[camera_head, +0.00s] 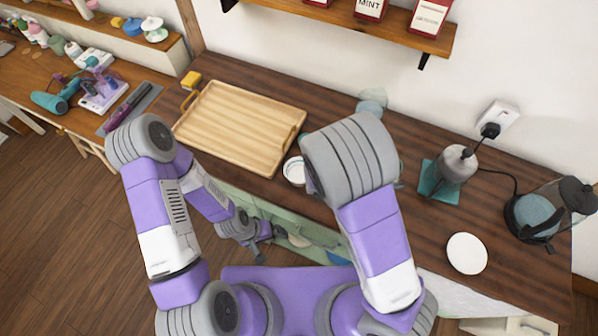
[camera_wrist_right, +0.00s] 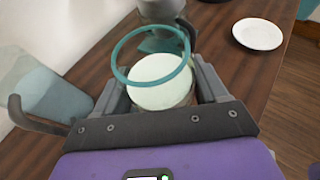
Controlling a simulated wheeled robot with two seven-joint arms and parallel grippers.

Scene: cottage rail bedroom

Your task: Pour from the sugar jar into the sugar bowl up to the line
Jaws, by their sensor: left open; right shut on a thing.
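In the right wrist view my right gripper (camera_wrist_right: 160,82) is shut on a clear jar with a teal rim (camera_wrist_right: 117,66), taken to be the sugar jar. Pale, whitish contents (camera_wrist_right: 158,88) show inside it. The right gripper and this jar are hidden behind my right arm in the head view. A small white round bowl (camera_head: 294,171), perhaps the sugar bowl, stands by the tray's right corner, partly covered by my right arm. Its line cannot be made out. My left gripper (camera_head: 262,239) is open and empty, low in front of the green drawers.
A wooden tray (camera_head: 240,127) lies on the counter. A grey device (camera_head: 455,166) on a teal mat, a white plate (camera_head: 467,254) and a kettle (camera_head: 535,213) stand to the right. A bluish glass pitcher (camera_wrist_right: 45,95) is left of the jar. A shelf (camera_head: 350,25) overhangs the back.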

